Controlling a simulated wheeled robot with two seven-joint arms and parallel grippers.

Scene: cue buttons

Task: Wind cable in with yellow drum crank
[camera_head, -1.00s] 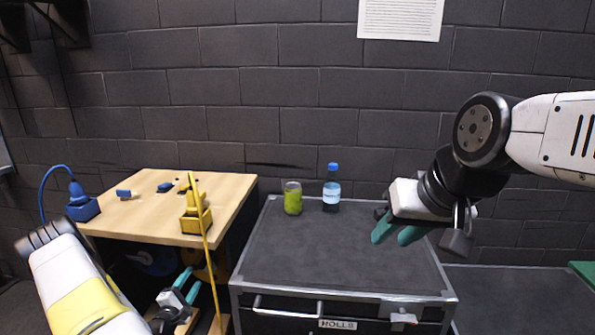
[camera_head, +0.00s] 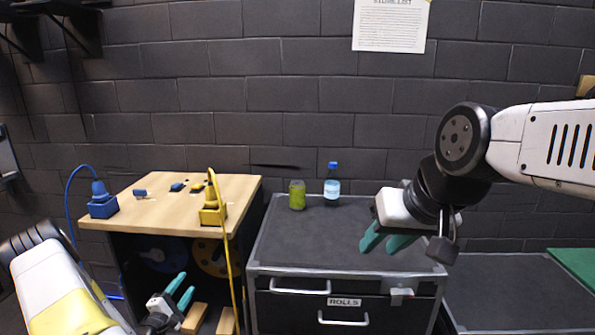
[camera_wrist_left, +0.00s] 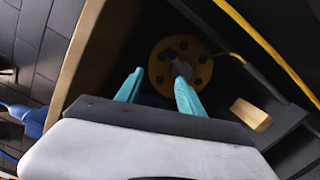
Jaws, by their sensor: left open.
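The yellow drum (camera_head: 210,258) sits under the wooden table (camera_head: 150,212), partly hidden in shadow; it also shows in the left wrist view (camera_wrist_left: 160,72) as a disc with dark holes. A crank cannot be clearly made out on it. A yellow cable (camera_head: 232,280) hangs from a yellow block (camera_head: 210,214) at the table's front edge. My left gripper (camera_head: 180,288) is open and empty, low in front of the table and apart from the drum. In the left wrist view its fingertips (camera_wrist_left: 160,78) point towards the drum. My right gripper (camera_head: 382,243) is open and empty above the grey case.
A blue drum (camera_head: 160,252) is left of the yellow one. A blue plug block (camera_head: 102,204) stands on the table. Wooden blocks (camera_head: 194,318) lie below the drums.

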